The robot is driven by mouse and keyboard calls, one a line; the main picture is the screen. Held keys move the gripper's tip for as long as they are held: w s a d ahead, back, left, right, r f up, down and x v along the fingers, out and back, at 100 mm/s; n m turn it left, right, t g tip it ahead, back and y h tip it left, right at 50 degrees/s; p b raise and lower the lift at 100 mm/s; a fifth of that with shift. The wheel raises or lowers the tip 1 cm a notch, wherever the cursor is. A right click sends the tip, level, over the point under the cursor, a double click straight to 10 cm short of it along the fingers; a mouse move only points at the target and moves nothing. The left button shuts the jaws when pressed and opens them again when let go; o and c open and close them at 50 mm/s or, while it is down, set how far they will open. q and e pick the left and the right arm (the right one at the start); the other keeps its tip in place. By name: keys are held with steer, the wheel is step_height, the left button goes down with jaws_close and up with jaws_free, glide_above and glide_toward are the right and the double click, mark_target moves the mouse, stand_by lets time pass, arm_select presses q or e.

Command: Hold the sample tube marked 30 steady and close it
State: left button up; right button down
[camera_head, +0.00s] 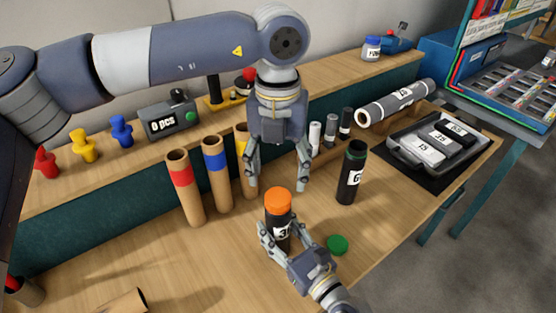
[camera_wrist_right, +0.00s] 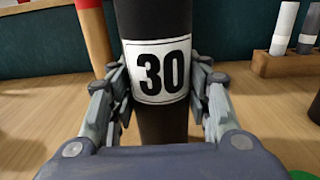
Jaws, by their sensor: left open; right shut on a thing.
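The sample tube marked 30 (camera_head: 281,233) is black and stands upright on the bench. An orange cap (camera_head: 278,201) sits on its top; I cannot tell how tightly. In the right wrist view the white label (camera_wrist_right: 160,70) reads 30. My right gripper (camera_head: 283,236) is shut on this tube, one finger on each side; the fingers also show in the wrist view (camera_wrist_right: 160,100). My left gripper (camera_head: 278,186) points down, open and empty, with its fingertips about level with the orange cap or just above it.
A black tube with a green rim (camera_head: 352,172) stands to the right; a green cap (camera_head: 337,244) lies in front of it. Cardboard tubes with red (camera_head: 185,187) and blue (camera_head: 217,174) bands stand left. A grey tray (camera_head: 440,142) holds labelled boxes. The front bench is mostly clear.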

mark_target(278, 196)
arm_select(q)
step_height(278, 196, down, 6)
steer(key=shift+f, duration=0.1)
stand_by(0.4)
